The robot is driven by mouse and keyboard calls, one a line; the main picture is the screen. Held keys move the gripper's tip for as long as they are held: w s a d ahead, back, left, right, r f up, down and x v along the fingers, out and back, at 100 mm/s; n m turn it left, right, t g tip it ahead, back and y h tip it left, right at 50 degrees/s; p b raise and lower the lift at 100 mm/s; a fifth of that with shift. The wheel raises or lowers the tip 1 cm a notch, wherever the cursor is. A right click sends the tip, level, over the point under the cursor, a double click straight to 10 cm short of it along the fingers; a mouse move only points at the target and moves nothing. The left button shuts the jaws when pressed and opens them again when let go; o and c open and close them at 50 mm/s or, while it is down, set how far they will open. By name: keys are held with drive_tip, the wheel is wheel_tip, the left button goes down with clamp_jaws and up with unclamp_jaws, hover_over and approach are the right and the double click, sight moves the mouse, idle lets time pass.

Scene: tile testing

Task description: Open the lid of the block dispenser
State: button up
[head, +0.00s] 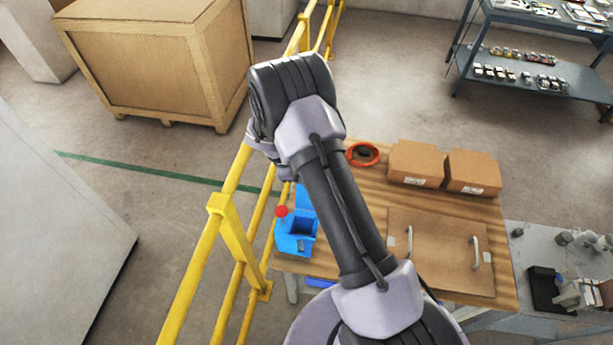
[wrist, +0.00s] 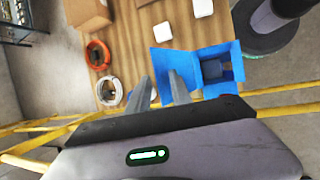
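The blue block dispenser (head: 296,245) stands at the left edge of the wooden table, with a red ball (head: 281,211) at its side. Its top shows an opening in both views. In the wrist view the dispenser (wrist: 232,52) has a dark hollow, and a blue panel that looks like its lid (wrist: 160,58) extends to the left, away from the opening. My gripper (wrist: 160,74) has its two fingers apart with nothing visible between them. The fingertips overlap the panel in the picture; I cannot tell whether they touch it. In the head view my arm hides the fingers.
A yellow railing (head: 228,220) runs along the table's left side. An orange ring (head: 363,154), two cardboard boxes (head: 416,163) and a board with two handles (head: 440,250) occupy the wooden table (head: 375,190). The wrist view also shows a white ring (wrist: 110,90).

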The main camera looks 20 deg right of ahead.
drive_tip(key=p+v, duration=0.1)
drive_tip(key=v, duration=1.6)
drive_tip(key=shift+r, duration=0.15)
drive_tip(key=shift+a, duration=0.1)
drive_tip(key=s+a+f+m+t+y+b, duration=0.1)
drive_tip(key=s+a+m+t+y+b, duration=0.1)
drive_tip(key=s+m+b, duration=0.5)
drive_tip(key=s+a+f+m+t+y+b, duration=0.2)
drive_tip(key=s+m+b, duration=0.6)
drive_tip(key=s+b, duration=0.8)
drive_tip(key=s+t+y, duration=0.2)
drive_tip(key=s+y, duration=0.1)
drive_tip(key=s, duration=0.1)
drive_tip(key=shift+s+a+b, duration=0.3)
drive_tip(key=shift+a+b, duration=0.1)
